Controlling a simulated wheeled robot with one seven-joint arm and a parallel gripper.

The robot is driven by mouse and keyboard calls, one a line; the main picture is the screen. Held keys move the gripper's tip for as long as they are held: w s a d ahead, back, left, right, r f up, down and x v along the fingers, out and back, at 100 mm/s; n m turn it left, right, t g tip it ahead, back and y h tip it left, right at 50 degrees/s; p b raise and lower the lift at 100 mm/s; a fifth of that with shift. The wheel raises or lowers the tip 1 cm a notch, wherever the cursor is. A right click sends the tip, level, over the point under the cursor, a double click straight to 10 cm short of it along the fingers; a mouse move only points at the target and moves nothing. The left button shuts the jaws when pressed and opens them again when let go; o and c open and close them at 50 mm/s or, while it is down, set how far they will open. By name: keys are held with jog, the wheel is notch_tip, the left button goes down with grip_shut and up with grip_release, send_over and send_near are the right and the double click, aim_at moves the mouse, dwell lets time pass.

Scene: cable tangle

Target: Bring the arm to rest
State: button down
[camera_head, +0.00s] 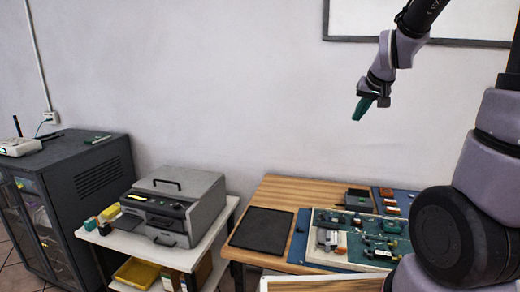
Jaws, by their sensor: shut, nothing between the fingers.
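My gripper (363,107) is at the upper right of the head view, raised well above the wooden table (280,191). Its green fingers point down and a little to the left. They are shut and hold nothing. My arm comes in from the top right, and another part of it fills the lower right, hiding the table's right end. No cable tangle can be made out at this size.
On the table are a black mat (262,230), a pale board with green parts (360,238) and a small dark box (358,199). A grey machine (175,207) stands on a white stand, left of the table. A dark cabinet (75,180) stands further left. The air around my gripper is clear.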

jog(key=s+a+r, duration=0.2)
jog(key=s+r, duration=0.2)
jog(key=s, duration=0.6)
jog(key=s+a+r+m+y, duration=0.1)
jog(key=s+r, duration=0.3)
jog(key=s, duration=0.7)
jog(key=shift+s+a+m, duration=0.25)
jog(key=shift+a+m, duration=0.05)
jog(key=shift+a, duration=0.6)
jog(key=shift+r, duration=0.1)
